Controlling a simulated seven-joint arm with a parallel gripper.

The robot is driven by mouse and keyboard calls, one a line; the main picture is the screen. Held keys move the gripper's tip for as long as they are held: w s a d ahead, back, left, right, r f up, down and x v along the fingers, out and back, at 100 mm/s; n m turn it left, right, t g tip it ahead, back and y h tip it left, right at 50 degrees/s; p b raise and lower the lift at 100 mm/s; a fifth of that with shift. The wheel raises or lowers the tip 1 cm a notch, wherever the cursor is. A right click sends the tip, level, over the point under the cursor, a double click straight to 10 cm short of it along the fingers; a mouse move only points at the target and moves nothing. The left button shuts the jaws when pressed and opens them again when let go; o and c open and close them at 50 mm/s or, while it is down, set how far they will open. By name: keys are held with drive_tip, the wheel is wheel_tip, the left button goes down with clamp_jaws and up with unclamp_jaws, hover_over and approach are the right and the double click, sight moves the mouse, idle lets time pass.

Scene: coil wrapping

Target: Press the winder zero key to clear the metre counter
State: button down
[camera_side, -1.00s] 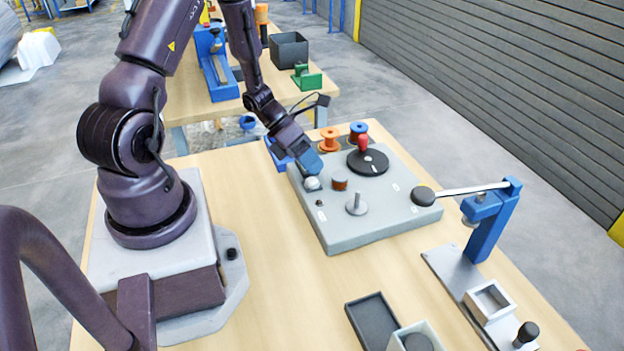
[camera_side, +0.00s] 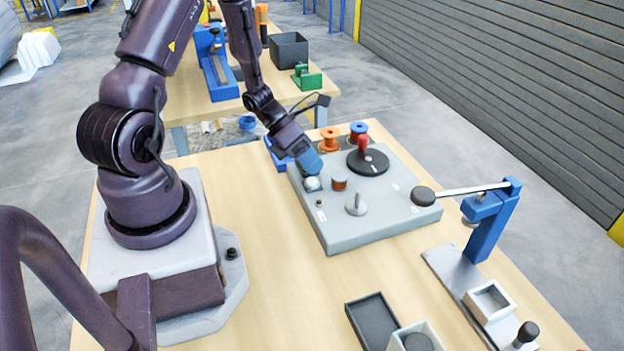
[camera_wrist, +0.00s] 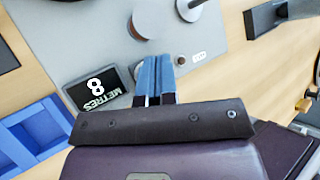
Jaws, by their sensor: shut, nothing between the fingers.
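The grey winder panel (camera_side: 375,228) stands on the wooden bench. Its metre counter (camera_wrist: 96,90) is a dark display reading 8 in the wrist view. My gripper (camera_wrist: 155,62) has its blue fingers together and empty, low over the panel beside the counter. In the side view my gripper (camera_side: 312,176) is by a pale rounded knob (camera_side: 312,184). A small dark button (camera_wrist: 181,61) with a white label lies just right of the fingertips, apart from them. It also shows in the side view (camera_side: 320,203). I cannot read the label or tell which control is the zero key.
A copper-coloured coil (camera_side: 340,183), a metal post (camera_side: 356,205) and a black disc with a red handle (camera_side: 367,162) rise from the panel. A blue stand (camera_side: 488,225) carries a lever at its right.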

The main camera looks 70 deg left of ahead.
sight(312, 178)
drive_tip(key=shift+f, duration=0.15)
drive_tip(key=shift+f, duration=0.25)
drive_tip(key=shift+f, duration=0.5)
idle(0.7)
drive_tip(key=shift+r, duration=0.9)
drive_tip(key=shift+r, duration=2.55)
